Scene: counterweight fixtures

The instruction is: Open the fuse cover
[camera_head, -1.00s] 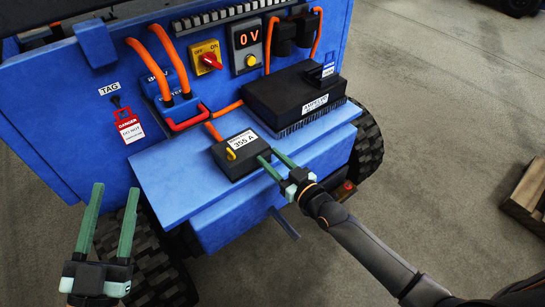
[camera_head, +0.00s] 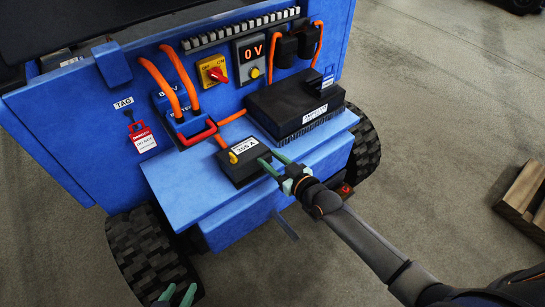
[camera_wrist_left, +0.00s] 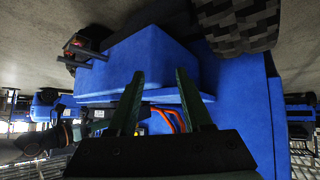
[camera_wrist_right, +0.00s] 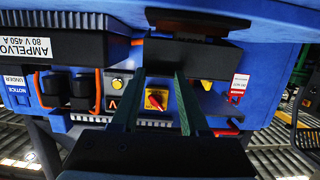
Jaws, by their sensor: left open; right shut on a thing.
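The fuse cover (camera_head: 236,168) is a small black box lid with a white 355 A label and a yellow loop, on the blue shelf of the blue machine. My right gripper (camera_head: 270,160) is shut on the edge of the cover at its front right. In the right wrist view the dark cover (camera_wrist_right: 190,50) lies beyond the fingers (camera_wrist_right: 155,80). I cannot tell clearly how far the cover is raised. My left gripper (camera_head: 178,292) is open and empty at the bottom edge of the head view, away from the cover.
A larger black box (camera_head: 295,105) stands beside the cover on the shelf (camera_head: 185,190). Orange cables (camera_head: 165,85), a red handle (camera_head: 197,134), a red switch (camera_head: 215,73) and a 0 V display (camera_head: 252,52) are behind. A pallet (camera_head: 522,195) lies at right.

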